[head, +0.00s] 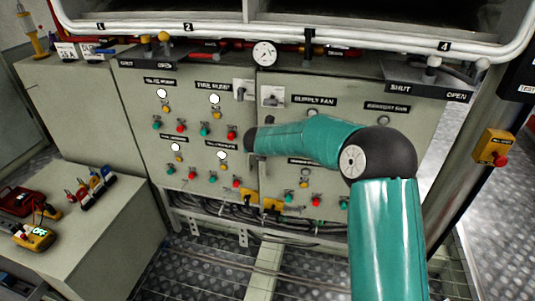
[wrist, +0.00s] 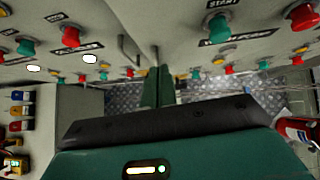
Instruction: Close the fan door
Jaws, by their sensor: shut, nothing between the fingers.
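The fan door (head: 350,117) is the pale grey-green right-hand panel of the cabinet, labelled "SUPPLY FAN". Its latch (head: 271,97) is at its upper left corner, beside the seam with the left door. The panel looks nearly flush with the left door; a small gap cannot be ruled out. My gripper (head: 250,140) is in front of the seam, and my teal arm hides the middle of the fan door. In the wrist view my gripper (wrist: 158,78) is shut and empty, pointing toward the seam between the two panels. Whether it touches the door is unclear.
The left door (head: 190,130) carries several buttons and lamps. A pressure gauge (head: 264,54) and a white pipe (head: 350,40) are above. A low bench (head: 95,225) with a yellow meter (head: 34,237) stands left. A yellow stop box (head: 495,148) is on the right post.

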